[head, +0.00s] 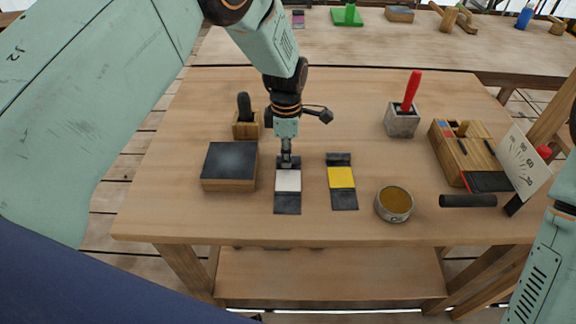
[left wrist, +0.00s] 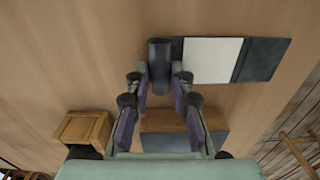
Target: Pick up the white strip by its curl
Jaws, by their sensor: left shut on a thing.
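The white strip (head: 288,181) has a white middle and dark ends, and looks flat on the table. It also shows in the left wrist view (left wrist: 212,60), with its dark curl (left wrist: 160,65) at the left end. My left gripper (head: 287,162) points down at the far end of the strip. In the left wrist view its fingertips (left wrist: 159,76) are on both sides of the curl, shut on it. The fingers hide part of the curl in the head view. My right gripper is out of view.
A yellow strip (head: 341,177) lies just right of the white one. A dark-topped block (head: 229,167) is close on the left, with a small wooden holder (head: 246,126) behind it. A round tin (head: 394,204) stands at the right. The table (head: 190,222) is clear in front.

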